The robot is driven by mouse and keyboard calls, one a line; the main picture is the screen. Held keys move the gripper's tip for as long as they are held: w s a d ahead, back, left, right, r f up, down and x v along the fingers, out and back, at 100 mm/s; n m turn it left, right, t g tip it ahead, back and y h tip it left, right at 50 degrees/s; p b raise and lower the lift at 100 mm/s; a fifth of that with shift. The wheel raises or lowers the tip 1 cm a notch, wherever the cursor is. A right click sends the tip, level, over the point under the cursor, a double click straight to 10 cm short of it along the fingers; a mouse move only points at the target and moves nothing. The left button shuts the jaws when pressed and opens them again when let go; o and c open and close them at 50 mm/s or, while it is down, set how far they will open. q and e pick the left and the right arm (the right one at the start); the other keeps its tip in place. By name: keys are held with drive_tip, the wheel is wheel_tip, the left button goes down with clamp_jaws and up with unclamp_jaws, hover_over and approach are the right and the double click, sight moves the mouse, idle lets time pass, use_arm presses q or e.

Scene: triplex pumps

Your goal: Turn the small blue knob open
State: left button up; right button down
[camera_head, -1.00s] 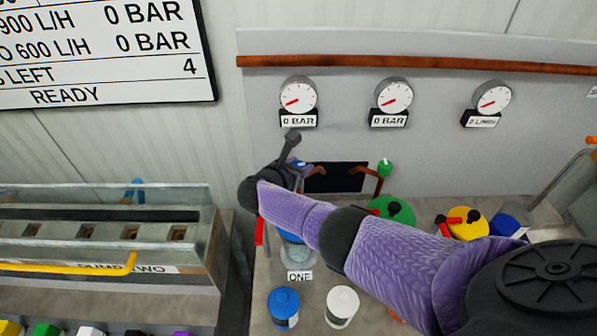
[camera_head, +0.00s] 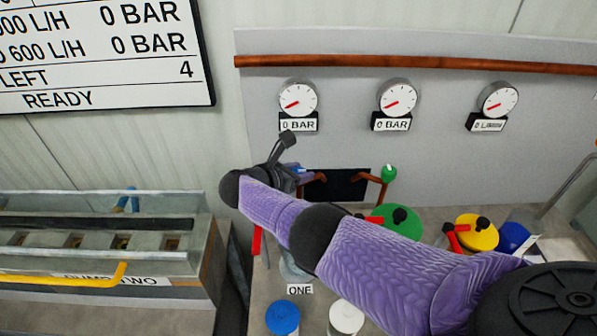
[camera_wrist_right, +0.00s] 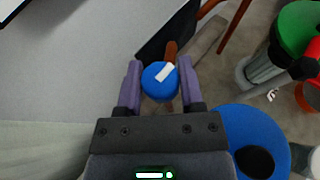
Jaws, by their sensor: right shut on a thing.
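The small blue knob (camera_wrist_right: 160,81) sits between the two purple fingers of my right gripper (camera_wrist_right: 160,88) in the right wrist view. A white bar marks its top, slanting up to the right. My right gripper (camera_head: 297,174) is shut on the knob. In the head view, my wrist and forearm hide most of the knob and the pipe under it. My left gripper is not in view.
Gauges reading 0 BAR (camera_head: 298,98) hang on the panel behind. A green wheel (camera_head: 402,221), a yellow wheel (camera_head: 477,232) and a large blue wheel (camera_wrist_right: 252,140) stand nearby. A blue-topped can (camera_head: 283,317) and a white one (camera_head: 346,317) stand in front.

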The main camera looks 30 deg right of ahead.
drive_tip(key=shift+c, duration=1.8)
unclamp_jaws()
drive_tip(key=shift+d+r, duration=0.1)
drive_tip(key=shift+o, duration=0.7)
use_arm(q)
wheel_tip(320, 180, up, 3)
drive_tip(key=p, duration=0.3)
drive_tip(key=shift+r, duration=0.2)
use_arm(e)
drive_tip(key=v, duration=1)
drive_tip(key=shift+w, duration=0.1)
